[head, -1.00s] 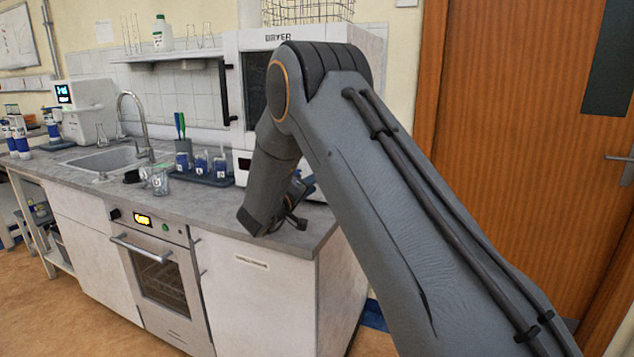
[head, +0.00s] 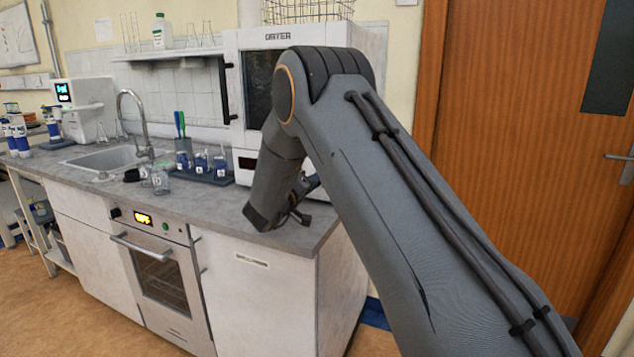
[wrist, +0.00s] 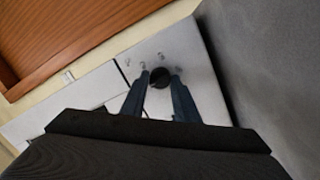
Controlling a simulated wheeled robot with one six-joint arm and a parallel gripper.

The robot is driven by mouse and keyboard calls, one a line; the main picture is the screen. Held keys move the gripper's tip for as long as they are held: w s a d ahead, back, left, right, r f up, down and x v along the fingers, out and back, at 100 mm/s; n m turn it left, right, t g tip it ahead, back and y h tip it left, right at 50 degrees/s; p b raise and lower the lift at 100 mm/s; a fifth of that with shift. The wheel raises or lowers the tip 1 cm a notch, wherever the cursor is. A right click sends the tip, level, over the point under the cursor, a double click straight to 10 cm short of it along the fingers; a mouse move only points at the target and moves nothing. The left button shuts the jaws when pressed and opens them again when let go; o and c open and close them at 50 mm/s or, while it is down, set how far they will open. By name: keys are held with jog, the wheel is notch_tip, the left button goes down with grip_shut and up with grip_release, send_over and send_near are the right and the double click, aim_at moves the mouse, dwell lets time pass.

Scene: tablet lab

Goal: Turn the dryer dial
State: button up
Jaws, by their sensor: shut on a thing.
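The dryer (head: 252,100) is a white cabinet with a dark window, standing on the counter at the back in the head view. My arm covers part of its front. In the wrist view its dial (wrist: 160,78) is a round black knob on a pale panel (wrist: 185,55) with small marks around it. My gripper (wrist: 159,80) is at the dial, with one dark finger on each side of it, and is shut on it. In the head view the gripper's fingers and the dial are hidden behind my arm.
A sink (head: 105,158) lies further left. An oven (head: 160,275) is built in below. A wooden door (head: 530,150) is at the right.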

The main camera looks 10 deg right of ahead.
jog(key=m+y+b, duration=0.1)
jog(key=m+b, duration=0.2)
jog(key=m, duration=0.4)
jog(key=m+y+b, duration=0.1)
jog(key=m+b, duration=0.2)
jog(key=m, duration=0.4)
jog(key=m+t+y+b, duration=0.1)
jog(key=m+b, duration=0.2)
jog(key=m, duration=0.4)
jog(key=shift+s+d+r+y, duration=0.15)
jog(key=shift+d+r+y, duration=0.1)
jog(key=shift+y, duration=0.15)
jog(key=shift+m, duration=0.3)
jog(key=o, duration=1.1)
jog(key=shift+c, duration=0.2)
